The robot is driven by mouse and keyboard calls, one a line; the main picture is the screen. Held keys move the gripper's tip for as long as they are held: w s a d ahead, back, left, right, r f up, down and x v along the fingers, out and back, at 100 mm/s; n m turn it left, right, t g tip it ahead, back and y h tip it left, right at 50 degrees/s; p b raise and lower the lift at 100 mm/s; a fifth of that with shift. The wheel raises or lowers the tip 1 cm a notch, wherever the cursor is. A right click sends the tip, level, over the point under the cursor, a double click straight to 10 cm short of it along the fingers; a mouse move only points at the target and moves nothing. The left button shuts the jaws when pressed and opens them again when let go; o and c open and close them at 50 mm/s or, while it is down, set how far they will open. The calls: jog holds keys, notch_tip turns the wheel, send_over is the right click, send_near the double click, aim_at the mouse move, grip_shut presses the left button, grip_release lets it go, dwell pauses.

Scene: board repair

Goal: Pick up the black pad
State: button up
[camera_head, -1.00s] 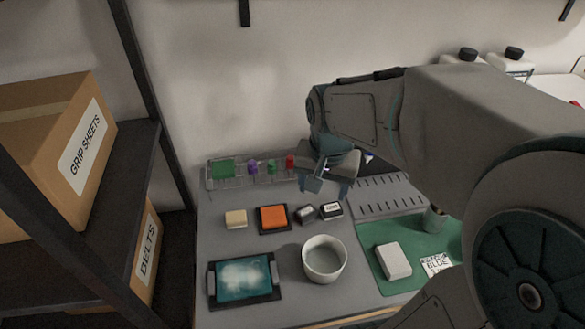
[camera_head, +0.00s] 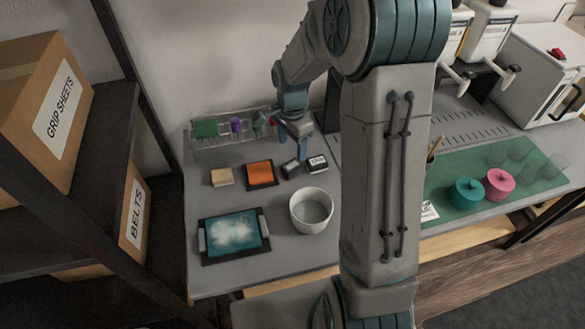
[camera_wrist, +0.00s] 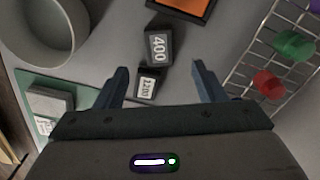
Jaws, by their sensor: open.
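Two small dark labelled blocks stand side by side on the grey table. The black pad marked 1200 (camera_head: 316,163) is on the right in the head view; in the wrist view it shows between my fingers (camera_wrist: 148,84). The dark grey pad marked 400 (camera_head: 291,169) stands just beside it; it shows farther out in the wrist view (camera_wrist: 158,46). My gripper (camera_head: 301,139) points down above the far side of the pads. In the wrist view its fingers (camera_wrist: 160,72) are apart, with nothing held.
An orange pad in a dark tray (camera_head: 260,173) and a beige block (camera_head: 222,177) lie to the left. A wire rack (camera_head: 215,143) with coloured items stands behind. A white bowl (camera_head: 311,213) and a teal-screened tray (camera_head: 233,236) are nearer. A green mat (camera_head: 500,168) lies right.

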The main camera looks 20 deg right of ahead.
aim_at(292, 165)
jog(key=shift+f, duration=4)
jog(key=c, duration=1.1)
jog(key=shift+c, duration=0.2)
jog(key=shift+r, duration=0.1)
jog(key=shift+r, duration=0.55)
notch_tip(292, 165, up, 3)
jog(key=shift+f, duration=0.2)
jog(key=s+d+r, duration=0.6)
jog(key=d+r, duration=0.1)
jog(key=d, duration=0.3)
